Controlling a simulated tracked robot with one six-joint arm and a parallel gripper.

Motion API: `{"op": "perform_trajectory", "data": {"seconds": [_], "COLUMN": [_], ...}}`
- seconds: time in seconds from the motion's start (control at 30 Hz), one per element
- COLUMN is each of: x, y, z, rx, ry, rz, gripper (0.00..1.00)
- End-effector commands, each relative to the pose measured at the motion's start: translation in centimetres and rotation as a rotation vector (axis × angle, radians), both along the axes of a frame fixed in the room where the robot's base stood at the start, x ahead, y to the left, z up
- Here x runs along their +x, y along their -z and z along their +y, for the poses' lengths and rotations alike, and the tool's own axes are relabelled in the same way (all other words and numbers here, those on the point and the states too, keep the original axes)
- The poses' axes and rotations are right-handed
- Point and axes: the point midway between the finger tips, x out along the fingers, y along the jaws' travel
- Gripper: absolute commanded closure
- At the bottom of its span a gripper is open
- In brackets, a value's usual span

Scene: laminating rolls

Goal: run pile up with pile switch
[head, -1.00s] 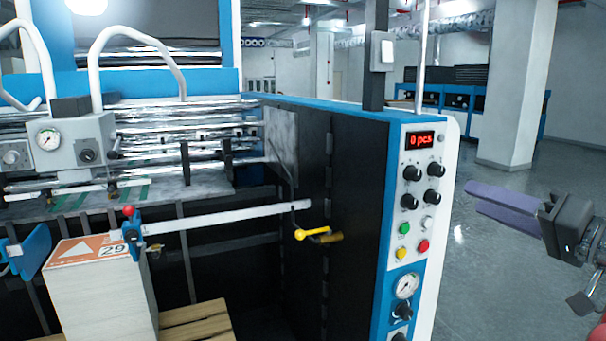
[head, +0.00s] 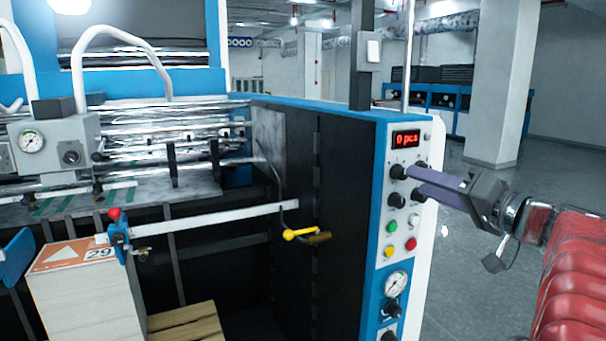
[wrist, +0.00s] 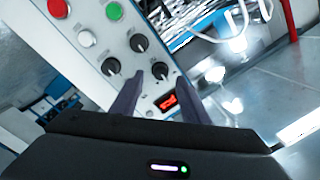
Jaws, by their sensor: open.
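The machine's control panel (head: 402,225) carries several black knobs, including an upper-left knob (head: 397,171) and a lower-left knob (head: 395,200). Labels are too small to tell which is the pile switch. My gripper (head: 411,180) is open and empty, its purple fingers in front of the right-hand knobs and partly hiding them; contact cannot be told. In the wrist view the fingers spread beside the display (wrist: 168,101), with knobs (wrist: 138,42) (wrist: 160,70) beyond them. The pile (head: 85,300), a white stack with an orange "29" sheet on top, stands at lower left.
The panel also has a green button (head: 391,227), a red button (head: 410,244), a yellow button (head: 389,252) and a gauge (head: 396,284). A yellow-handled lever (head: 300,234) is left of the panel. Open floor lies to the right.

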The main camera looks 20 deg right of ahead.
Motion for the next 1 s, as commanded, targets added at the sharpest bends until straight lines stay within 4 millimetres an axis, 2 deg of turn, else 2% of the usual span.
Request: {"op": "perform_trajectory", "data": {"seconds": [0.3,0.7,1.0], "x": [3.4,4.0,4.0], "y": [0.0,0.0,0.0], "z": [0.5,0.5,0.5], "rx": [0.000,-0.001,-0.001], "ry": [-0.003,0.000,-0.001], "rz": [0.000,0.000,0.000], "gripper": [0.59,0.59,0.79]}}
